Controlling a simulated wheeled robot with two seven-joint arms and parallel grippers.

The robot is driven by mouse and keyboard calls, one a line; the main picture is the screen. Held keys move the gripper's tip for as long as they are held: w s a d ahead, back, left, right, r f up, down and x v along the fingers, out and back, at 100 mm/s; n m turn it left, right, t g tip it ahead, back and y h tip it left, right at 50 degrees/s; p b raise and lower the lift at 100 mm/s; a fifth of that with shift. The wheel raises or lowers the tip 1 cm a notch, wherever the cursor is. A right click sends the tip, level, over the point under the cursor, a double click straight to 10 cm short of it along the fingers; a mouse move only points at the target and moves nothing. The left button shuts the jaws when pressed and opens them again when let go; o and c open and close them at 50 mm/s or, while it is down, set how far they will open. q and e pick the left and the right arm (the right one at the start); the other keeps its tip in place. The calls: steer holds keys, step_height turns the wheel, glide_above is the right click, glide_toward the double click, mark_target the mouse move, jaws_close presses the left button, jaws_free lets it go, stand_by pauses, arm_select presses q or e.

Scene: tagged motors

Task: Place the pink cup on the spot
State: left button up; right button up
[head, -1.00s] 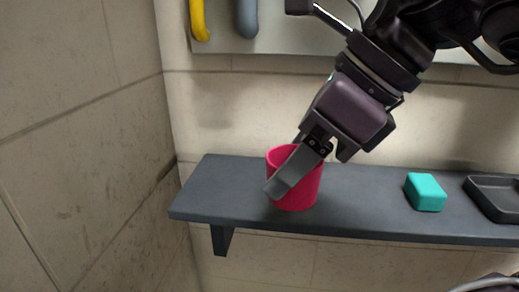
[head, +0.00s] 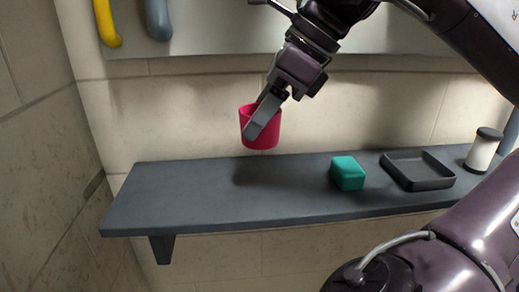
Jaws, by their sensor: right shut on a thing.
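The pink cup (head: 268,136) is upright in the head view and hangs in the air above the left half of the dark shelf (head: 160,205). My right gripper (head: 262,118) is shut on the cup's wall, with one grey finger across its outside; the other finger is mostly hidden. A dark shadow lies on the shelf below the cup. I cannot make out a marked spot on the shelf. My left gripper is not in view.
A teal block (head: 347,173) sits on the shelf right of the cup. Beyond it are a dark tray (head: 418,171) and a white jar with a dark lid (head: 483,151). The shelf's left part is clear. Yellow and grey hooked things (head: 107,25) hang on the panel above.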

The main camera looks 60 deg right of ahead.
step_height(320, 180, down, 8)
steer(key=shift+a+r+b, duration=0.1)
steer(key=shift+r+b, duration=0.1)
steer(key=shift+b, duration=0.5)
steer(key=shift+f, duration=0.4)
steer(key=shift+f, duration=0.1)
steer(key=shift+f+b, duration=0.15)
steer(key=shift+b, duration=0.15)
steer(key=o, duration=1)
